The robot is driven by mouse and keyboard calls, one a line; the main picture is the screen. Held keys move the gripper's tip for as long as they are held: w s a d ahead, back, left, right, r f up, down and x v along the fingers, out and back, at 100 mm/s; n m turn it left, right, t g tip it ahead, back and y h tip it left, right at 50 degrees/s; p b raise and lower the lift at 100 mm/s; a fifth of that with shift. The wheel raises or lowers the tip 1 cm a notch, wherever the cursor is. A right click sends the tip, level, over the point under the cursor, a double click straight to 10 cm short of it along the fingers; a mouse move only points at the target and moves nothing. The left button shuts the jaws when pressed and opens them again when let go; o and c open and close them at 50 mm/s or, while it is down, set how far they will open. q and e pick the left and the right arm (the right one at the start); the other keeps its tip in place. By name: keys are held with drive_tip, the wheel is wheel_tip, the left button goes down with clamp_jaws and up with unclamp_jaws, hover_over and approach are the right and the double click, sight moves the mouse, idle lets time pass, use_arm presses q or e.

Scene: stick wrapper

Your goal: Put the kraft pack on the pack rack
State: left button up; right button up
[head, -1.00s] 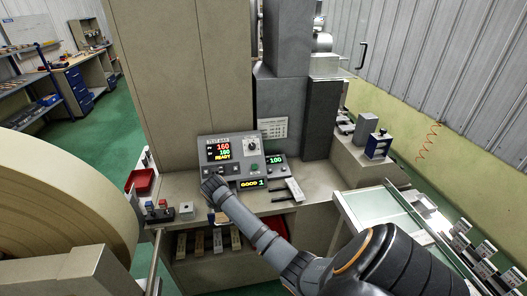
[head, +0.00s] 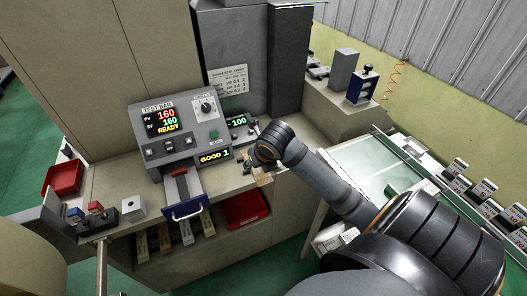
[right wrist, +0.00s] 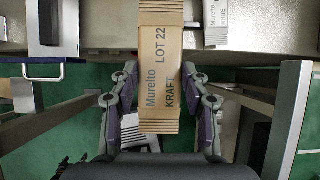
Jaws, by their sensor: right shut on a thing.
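The kraft pack (right wrist: 160,80) is a tan block printed "Muretto KRAFT LOT 22" in the right wrist view. My right gripper (right wrist: 160,112) is shut on it, with one finger on each side. In the head view my right gripper (head: 262,160) is over the bench front, right of the blue-handled drawer; its wrist hides most of the pack there. Several tan and pale packs (head: 185,230) stand in a row in an open shelf under the bench. I cannot tell whether this is the pack rack. My left gripper is not in view.
A control box (head: 170,125) with lit displays stands on the bench. A blue-handled drawer (head: 185,208) juts from the bench front. Red bins (head: 243,208) (head: 64,178) sit below and at left. A glass-topped table (head: 372,165) and white boxes (head: 485,188) are at right.

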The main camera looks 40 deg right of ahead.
drive_tip(key=w+d+f, duration=0.1)
drive_tip(key=w, duration=0.1)
drive_tip(key=w+d+f+p, duration=0.1)
drive_tip(key=w, duration=0.2)
drive_tip(key=w+d+f+p, duration=0.1)
drive_tip(key=w+d, duration=0.1)
drive_tip(key=w, duration=0.1)
drive_tip(key=shift+f, duration=0.2)
drive_tip(key=x, duration=0.3)
drive_tip(key=d+p+x, duration=0.1)
drive_tip(key=x, duration=0.2)
drive_tip(key=shift+w+d, duration=0.1)
drive_tip(key=shift+w, duration=0.2)
drive_tip(key=shift+w+d+f, duration=0.1)
drive_tip(key=shift+w+f, duration=0.1)
drive_tip(key=shift+f, duration=0.05)
drive_tip(key=shift+w+d+f, duration=0.1)
drive_tip(key=shift+w+f, duration=0.05)
drive_tip(key=shift+f, duration=0.1)
wheel_tip(320, 180, down, 2)
drive_tip(key=shift+f+p, duration=0.15)
drive_tip(key=shift+p, duration=0.75)
drive_tip(key=shift+f, duration=0.4)
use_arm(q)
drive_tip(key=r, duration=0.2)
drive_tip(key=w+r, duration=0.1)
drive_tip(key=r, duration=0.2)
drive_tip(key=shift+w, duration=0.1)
use_arm(e)
drive_tip(key=shift+f, duration=0.1)
